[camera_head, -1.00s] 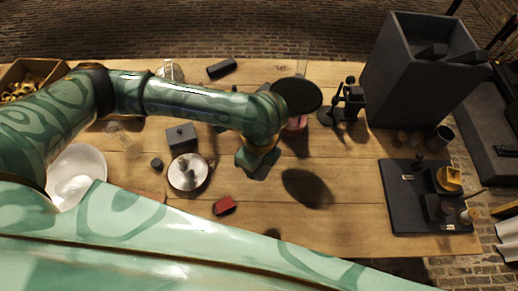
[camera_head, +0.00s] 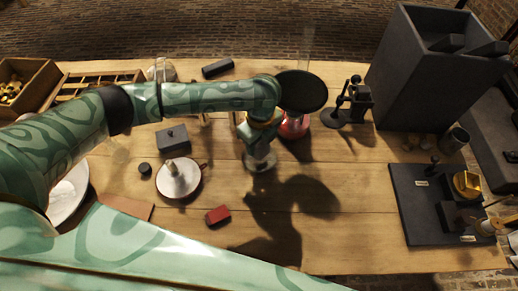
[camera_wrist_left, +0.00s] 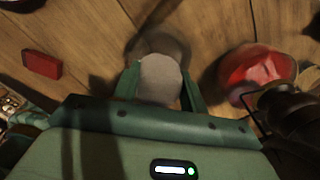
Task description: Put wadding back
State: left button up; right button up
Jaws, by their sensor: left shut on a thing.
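My left gripper (camera_head: 259,136) hangs over the middle of the table. It also shows in the left wrist view (camera_wrist_left: 160,88), with its two green fingers shut on a pale grey, rounded piece (camera_wrist_left: 160,76) that looks like the wadding. In the head view a greyish, partly see-through piece (camera_head: 260,160) shows just below the fingers. I cannot tell there where the wadding ends and whether a glass vessel is under it. My right gripper is not in view.
A red-based thing (camera_head: 293,128) stands close right of the gripper, partly under a black disc (camera_head: 301,92). A red block (camera_head: 218,215), a white dish (camera_head: 190,191) and a grey box (camera_head: 173,139) lie to the left. A black board (camera_head: 412,213) lies at right. The front middle is clear.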

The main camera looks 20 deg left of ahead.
aim_at(259, 149)
pick_arm(q)
notch_tip(259, 149, down, 4)
jog(key=shift+r+b, duration=0.25)
jog(key=shift+b, duration=0.55)
jog(key=shift+w, duration=0.1)
jog(key=shift+r, duration=0.1)
jog(key=o, duration=1)
jog(key=shift+f, duration=0.2)
jog(key=r+p, duration=0.3)
jog(key=r, duration=0.3)
jog(key=r+p, duration=0.2)
jog(key=r, duration=0.4)
jog(key=shift+d+r+p, duration=0.2)
jog(key=shift+r+p, duration=0.05)
jog(key=shift+p, duration=0.15)
